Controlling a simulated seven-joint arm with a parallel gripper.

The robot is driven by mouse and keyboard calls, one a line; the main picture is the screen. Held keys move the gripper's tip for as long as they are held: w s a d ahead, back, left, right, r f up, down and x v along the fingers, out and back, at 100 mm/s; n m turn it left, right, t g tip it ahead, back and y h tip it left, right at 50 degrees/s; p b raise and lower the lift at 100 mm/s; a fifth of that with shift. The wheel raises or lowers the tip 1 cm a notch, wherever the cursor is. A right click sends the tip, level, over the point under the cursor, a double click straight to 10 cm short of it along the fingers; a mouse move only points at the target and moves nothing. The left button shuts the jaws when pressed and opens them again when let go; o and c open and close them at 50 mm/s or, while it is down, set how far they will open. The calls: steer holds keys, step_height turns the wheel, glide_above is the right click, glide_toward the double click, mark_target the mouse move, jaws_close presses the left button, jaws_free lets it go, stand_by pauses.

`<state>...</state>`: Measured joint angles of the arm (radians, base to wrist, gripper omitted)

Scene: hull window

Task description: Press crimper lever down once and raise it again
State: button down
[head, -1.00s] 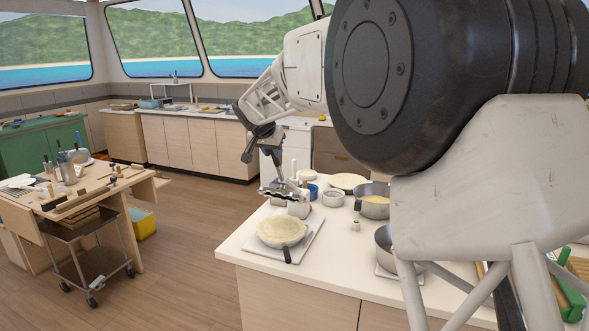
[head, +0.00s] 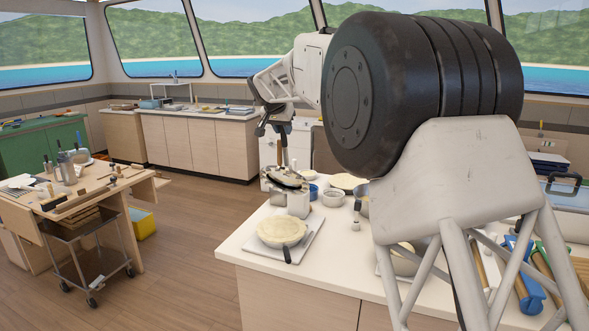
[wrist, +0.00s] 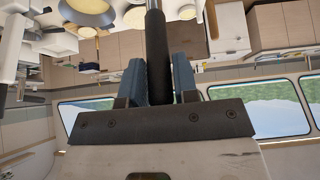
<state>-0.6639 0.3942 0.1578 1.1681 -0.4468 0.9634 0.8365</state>
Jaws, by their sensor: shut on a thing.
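The crimper (head: 298,203) stands on the white counter, a white block with a round metal plate at its top. Its lever (head: 282,157) rises steeply, nearly upright, from the plate to my gripper (head: 279,128). In the wrist view, my gripper (wrist: 158,78) is shut, with blue finger pads on both sides of the lever's black grip (wrist: 155,40). The crimper's far side and part of its hinge are hidden. A pale pie (head: 282,231) sits on a white board (head: 308,243) in front of the crimper.
A white bowl (head: 333,198) and a blue bowl (head: 313,191) stand right of the crimper. A pale round crust (head: 347,182) lies behind them. My arm hides much of the counter's right side. A work table (head: 100,190) stands at the left, across open floor.

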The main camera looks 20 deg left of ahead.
steer(key=shift+w+d+r, duration=0.1)
steer(key=shift+w+r, duration=0.05)
steer(key=shift+w, duration=0.4)
steer(key=c, duration=0.9)
jaws_free()
steer(key=shift+s, duration=0.2)
steer(key=shift+s, duration=0.6)
steer(key=shift+s+f, duration=0.35)
steer(key=shift+s, duration=0.75)
steer(key=shift+s+f, duration=0.3)
steer(key=shift+s, duration=0.8)
steer(key=shift+s+f, duration=0.35)
steer(key=shift+s, duration=0.75)
